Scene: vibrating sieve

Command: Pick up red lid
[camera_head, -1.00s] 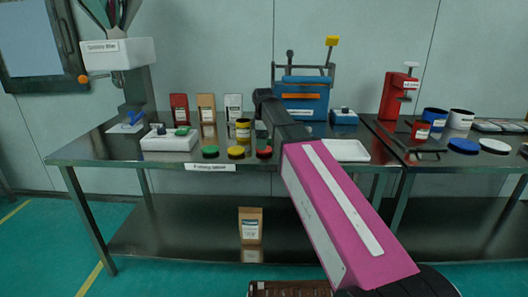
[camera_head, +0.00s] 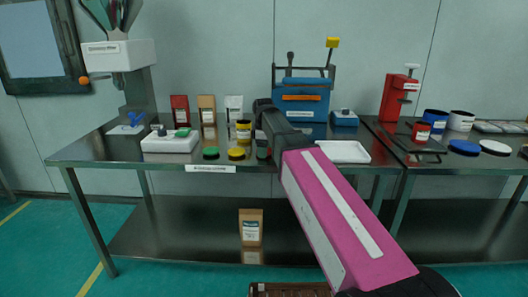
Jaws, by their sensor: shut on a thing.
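The red lid does not show on the table now. My arm's dark wrist reaches over the table's front part, and my gripper (camera_head: 263,108) is at its far end. Its fingertips are mostly hidden behind the wrist. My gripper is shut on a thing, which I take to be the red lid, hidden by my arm. A green lid (camera_head: 211,153) and a yellow lid (camera_head: 236,153) lie in a row near the table's front edge. A small dark container (camera_head: 262,150) shows just below my wrist, where red showed before.
On the steel table (camera_head: 110,150) stand a white scale (camera_head: 170,142), a yellow-and-dark jar (camera_head: 243,130), several pouches and a blue machine (camera_head: 303,100). A white tray (camera_head: 343,152) lies right of my wrist. The second table holds a blue lid (camera_head: 464,147) and a white lid (camera_head: 495,148).

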